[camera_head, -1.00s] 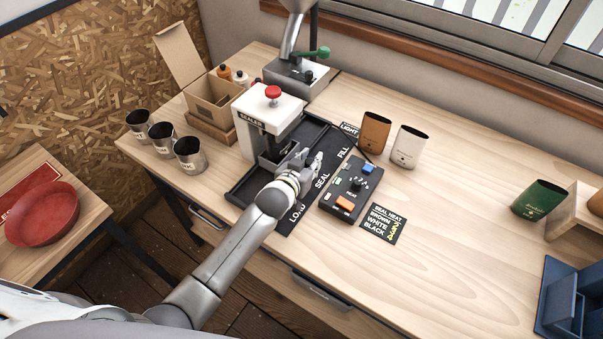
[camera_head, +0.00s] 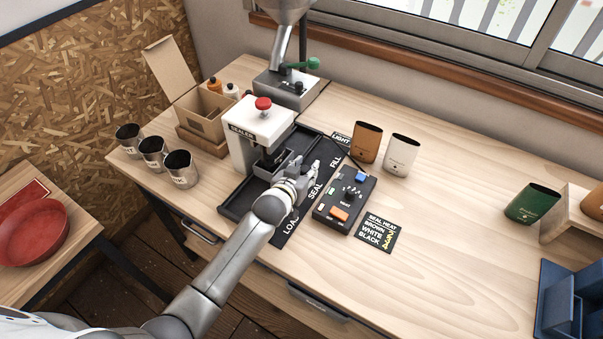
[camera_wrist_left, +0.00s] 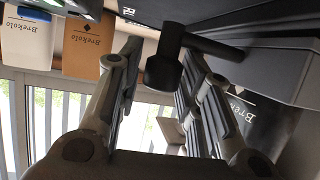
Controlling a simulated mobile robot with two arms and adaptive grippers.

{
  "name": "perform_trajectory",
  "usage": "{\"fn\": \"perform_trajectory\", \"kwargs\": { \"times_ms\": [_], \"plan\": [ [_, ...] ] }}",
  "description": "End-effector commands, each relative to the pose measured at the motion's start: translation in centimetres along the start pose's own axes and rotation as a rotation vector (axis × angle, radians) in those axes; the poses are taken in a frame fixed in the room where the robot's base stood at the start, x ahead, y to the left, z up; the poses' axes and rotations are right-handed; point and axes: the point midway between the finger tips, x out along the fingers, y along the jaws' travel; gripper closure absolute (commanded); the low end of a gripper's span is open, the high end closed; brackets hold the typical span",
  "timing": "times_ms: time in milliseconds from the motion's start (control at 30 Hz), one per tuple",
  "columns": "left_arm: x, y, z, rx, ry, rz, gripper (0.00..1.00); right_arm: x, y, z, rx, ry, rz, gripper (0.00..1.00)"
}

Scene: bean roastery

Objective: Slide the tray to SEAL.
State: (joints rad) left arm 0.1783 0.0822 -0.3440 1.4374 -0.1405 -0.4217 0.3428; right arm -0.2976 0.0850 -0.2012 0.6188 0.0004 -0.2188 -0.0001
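The tray is a small dark open-topped box (camera_head: 268,171) on the black sliding track (camera_head: 232,205), under the white sealer (camera_head: 258,124) and about level with the SEAL label (camera_head: 315,190). My left gripper (camera_head: 312,168) is at its right side. In the left wrist view a black knob with a side bar (camera_wrist_left: 165,66) stands between the fingers, with a gap on the left finger's side; the gripper looks open around it. A black bag (camera_wrist_left: 268,118) shows at the right of that view. My right gripper is not in view.
A control box (camera_head: 345,200) with knob and buttons lies right of the track, beside a SEAL HEAT card (camera_head: 378,233). Brown (camera_head: 366,142) and white (camera_head: 401,155) bags stand behind. Metal cups (camera_head: 181,169) stand left. The table's right middle is clear.

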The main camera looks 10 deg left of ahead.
Motion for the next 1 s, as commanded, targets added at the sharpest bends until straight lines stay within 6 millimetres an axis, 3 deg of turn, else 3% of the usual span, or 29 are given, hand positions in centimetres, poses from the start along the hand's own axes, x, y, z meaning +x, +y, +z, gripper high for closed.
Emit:
{"fn": "perform_trajectory", "kwargs": {
  "times_ms": [167,700,1000],
  "plan": [
    [-1.4,0.0,0.1,0.001,-0.001,0.000,0.66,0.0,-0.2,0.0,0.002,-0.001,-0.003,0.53],
    [-10.0,0.1,0.1,0.001,-0.001,0.001,0.66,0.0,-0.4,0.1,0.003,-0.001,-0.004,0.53],
    [-11.8,0.2,0.0,0.001,-0.001,0.001,0.66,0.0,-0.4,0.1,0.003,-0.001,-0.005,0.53]
  ]
}}
